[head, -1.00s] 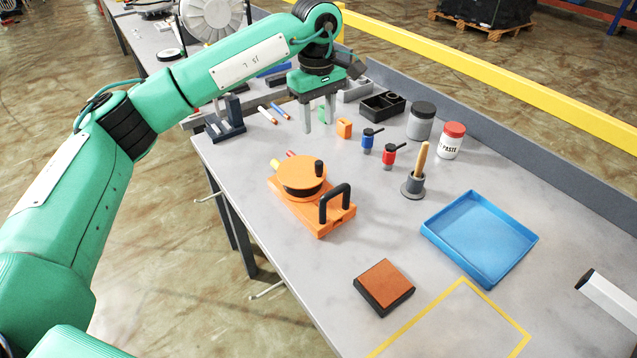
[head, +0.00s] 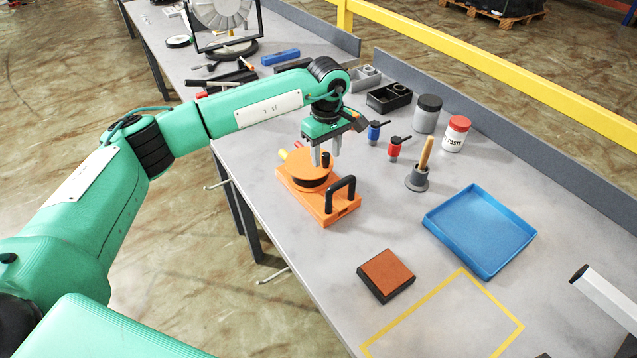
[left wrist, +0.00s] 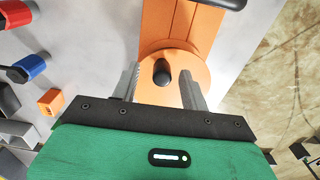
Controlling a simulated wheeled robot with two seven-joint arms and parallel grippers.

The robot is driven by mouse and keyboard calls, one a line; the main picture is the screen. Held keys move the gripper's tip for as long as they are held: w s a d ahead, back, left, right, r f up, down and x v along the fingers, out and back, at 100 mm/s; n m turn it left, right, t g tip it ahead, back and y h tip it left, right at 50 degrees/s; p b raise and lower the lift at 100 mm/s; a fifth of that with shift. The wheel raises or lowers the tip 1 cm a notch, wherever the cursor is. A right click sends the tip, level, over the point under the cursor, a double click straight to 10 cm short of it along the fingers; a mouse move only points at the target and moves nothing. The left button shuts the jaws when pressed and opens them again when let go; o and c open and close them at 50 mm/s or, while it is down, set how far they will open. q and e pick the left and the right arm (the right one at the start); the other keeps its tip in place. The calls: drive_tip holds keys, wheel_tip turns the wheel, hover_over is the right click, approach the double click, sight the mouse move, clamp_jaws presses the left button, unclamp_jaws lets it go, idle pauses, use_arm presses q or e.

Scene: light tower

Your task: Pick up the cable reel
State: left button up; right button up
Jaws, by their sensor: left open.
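The orange cable reel (head: 304,171) sits on the grey bench on an orange base, with a black arched handle (head: 341,194) at its near right end and a black crank knob (head: 326,159) on the drum. My left gripper (head: 327,160) is open above the drum, fingers pointing down. In the left wrist view, the open fingers of my left gripper (left wrist: 161,90) stand on either side of the black knob (left wrist: 162,72), with the orange drum (left wrist: 205,72) below. I cannot tell whether the fingers touch it. The handle (left wrist: 228,3) shows at the top edge. My right gripper is not in view.
A grey holder with a wooden-handled tool (head: 418,177), a blue tray (head: 480,232) and a brown-topped block (head: 386,275) lie to the right and front. Red (head: 395,148) and blue (head: 374,132) small items and jars (head: 456,134) stand behind. Bench between reel and tray is clear.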

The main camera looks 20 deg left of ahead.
use_arm(q)
drive_tip(key=shift+s+f, duration=0.1)
drive_tip(key=shift+f, duration=0.35)
clamp_jaws()
idle(1.0)
drive_tip(key=shift+r, duration=0.15)
